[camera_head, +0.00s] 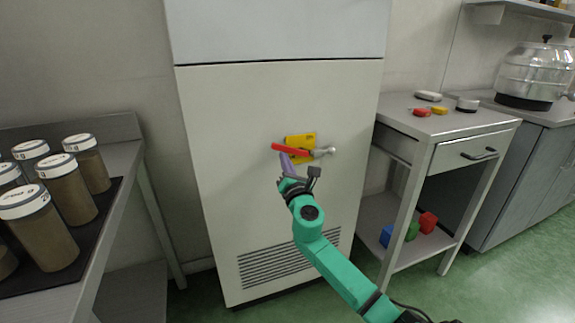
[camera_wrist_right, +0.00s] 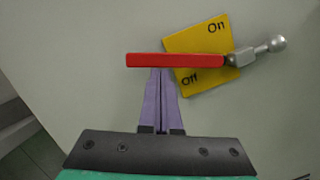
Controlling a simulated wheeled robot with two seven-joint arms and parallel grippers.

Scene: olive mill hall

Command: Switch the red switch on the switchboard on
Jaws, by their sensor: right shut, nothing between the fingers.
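The switchboard is a tall pale cabinet (camera_head: 270,100) in the head view. On its front is a yellow plate (camera_head: 302,139) with a red switch bar (camera_head: 290,150) across it and a grey ball-ended lever (camera_head: 325,151) at the right. In the wrist view, the plate (camera_wrist_right: 205,42) reads "On" at upper right and "Off" at lower left. The red bar (camera_wrist_right: 175,60) lies nearly level there, between the words. My right gripper (camera_head: 285,157) is shut and empty; its purple fingertips (camera_wrist_right: 161,72) are at the bar's lower edge, left of its middle. Contact is unclear. My left gripper is out of view.
A bench with several lidded jars (camera_head: 68,187) stands at the left. At the right is a drawer table (camera_head: 450,122) with small items on top and coloured blocks (camera_head: 412,230) below. A metal pot (camera_head: 533,72) stands farther right. Green floor shows between.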

